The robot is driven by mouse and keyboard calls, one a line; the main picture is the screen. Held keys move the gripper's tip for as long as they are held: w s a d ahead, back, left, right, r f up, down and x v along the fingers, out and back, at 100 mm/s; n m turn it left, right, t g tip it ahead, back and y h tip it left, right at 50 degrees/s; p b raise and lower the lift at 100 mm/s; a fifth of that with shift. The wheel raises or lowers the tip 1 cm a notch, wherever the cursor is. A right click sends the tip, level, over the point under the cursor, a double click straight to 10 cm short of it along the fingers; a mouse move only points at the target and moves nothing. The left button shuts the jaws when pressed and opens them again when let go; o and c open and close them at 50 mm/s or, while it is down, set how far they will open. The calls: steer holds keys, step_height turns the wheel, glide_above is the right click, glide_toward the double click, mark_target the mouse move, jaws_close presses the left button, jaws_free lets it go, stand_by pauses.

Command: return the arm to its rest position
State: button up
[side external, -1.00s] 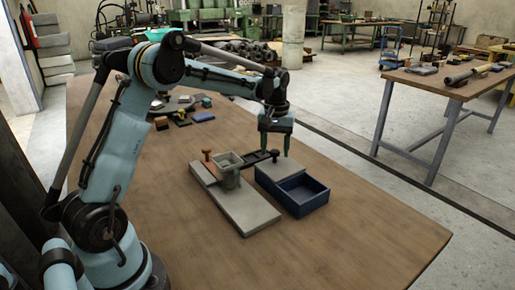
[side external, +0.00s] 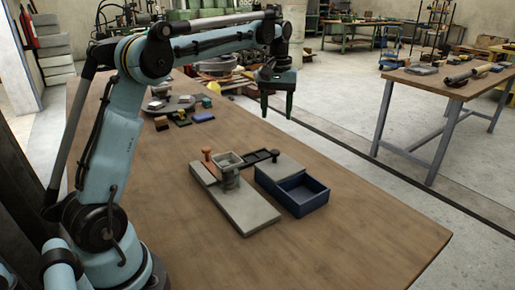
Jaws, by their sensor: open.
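My gripper (side external: 277,112) is in the air above the far edge of the wooden table, fingers pointing down. Its two dark green fingers are apart with nothing between them. Below it, clear of the fingers, stands a blue open-topped box (side external: 303,201) with a grey flat top on its far part. To its left lies a grey plate (side external: 248,213) carrying a square grey cup-like fixture (side external: 229,170) and an orange-brown knob (side external: 207,155).
Several small coloured blocks (side external: 203,117) and a grey round piece (side external: 170,105) lie at the back left of the wooden table (side external: 350,240). The front and right of the table are clear. A second table (side external: 440,82) stands apart at the right.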

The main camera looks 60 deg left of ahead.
steer(key=shift+r, duration=0.2)
steer(key=s+d+m+t, duration=0.4)
steer(key=s+d+m, duration=0.1)
steer(key=s+d, duration=0.35)
steer(key=s+d+f+m+t, duration=0.3)
steer(key=s+d+f, duration=0.3)
steer(key=s, duration=0.3)
steer(key=shift+d+f+m, duration=0.15)
steer(key=shift+f+m, duration=0.25)
steer(key=shift+m, duration=0.1)
